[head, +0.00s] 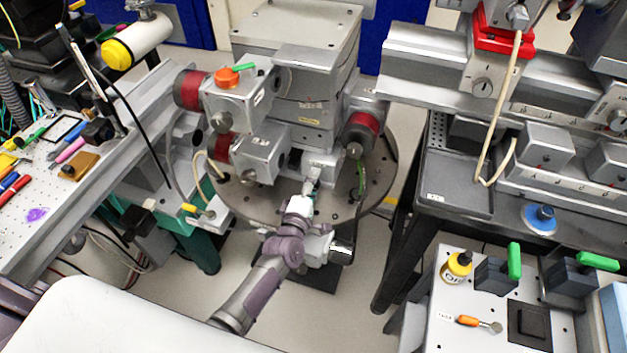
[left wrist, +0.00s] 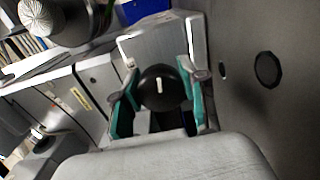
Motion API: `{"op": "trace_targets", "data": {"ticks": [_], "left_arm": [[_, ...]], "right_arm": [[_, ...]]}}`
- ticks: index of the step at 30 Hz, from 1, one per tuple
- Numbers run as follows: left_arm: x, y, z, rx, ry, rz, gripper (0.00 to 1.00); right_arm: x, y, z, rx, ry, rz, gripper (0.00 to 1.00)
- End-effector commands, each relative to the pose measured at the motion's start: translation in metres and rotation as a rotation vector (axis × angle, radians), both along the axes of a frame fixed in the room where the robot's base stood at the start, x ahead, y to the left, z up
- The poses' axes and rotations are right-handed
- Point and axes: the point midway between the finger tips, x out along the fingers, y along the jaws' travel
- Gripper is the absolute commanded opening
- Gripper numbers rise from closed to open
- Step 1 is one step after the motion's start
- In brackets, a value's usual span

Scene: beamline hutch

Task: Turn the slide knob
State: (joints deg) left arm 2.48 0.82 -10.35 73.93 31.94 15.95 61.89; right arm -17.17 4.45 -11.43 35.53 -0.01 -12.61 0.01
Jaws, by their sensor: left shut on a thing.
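The slide knob (left wrist: 158,86) is a dark round knob with a short white mark on its face, pointing nearly upright in the left wrist view. It sits in front of a grey metal block (left wrist: 168,48). My left gripper (left wrist: 157,98) has its teal-padded fingers on either side of the knob and is shut on it. In the head view my left gripper (head: 312,186) reaches the front of the grey stage stack (head: 298,95), low at its middle. The knob is hidden there behind the gripper. My right gripper is not in view.
Motor housings with red bands (head: 364,124) flank the stage on a round plate (head: 378,178). A cable hangs near the right housing. A tool-covered bench (head: 38,240) is at left. A rail (head: 425,72) and a small table with bottle and clamps (head: 430,318) are at right.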

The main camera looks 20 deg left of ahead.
Motion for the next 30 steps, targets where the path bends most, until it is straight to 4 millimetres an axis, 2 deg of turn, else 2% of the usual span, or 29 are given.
{"op": "trace_targets", "data": {"ticks": [6, 13, 30], "left_arm": [[-0.0006, -0.0006, -0.0011, 0.168, -0.003, -0.001, 0.07], [-0.0007, -0.0002, -0.0019, 0.287, -0.007, -0.001, 0.07], [-0.0008, -0.0003, -0.0028, 0.356, -0.008, -0.002, 0.07]], "right_arm": [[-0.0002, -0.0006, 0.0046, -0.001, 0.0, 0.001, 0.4], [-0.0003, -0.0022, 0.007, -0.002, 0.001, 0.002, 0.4], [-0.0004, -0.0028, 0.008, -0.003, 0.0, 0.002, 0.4]]}}
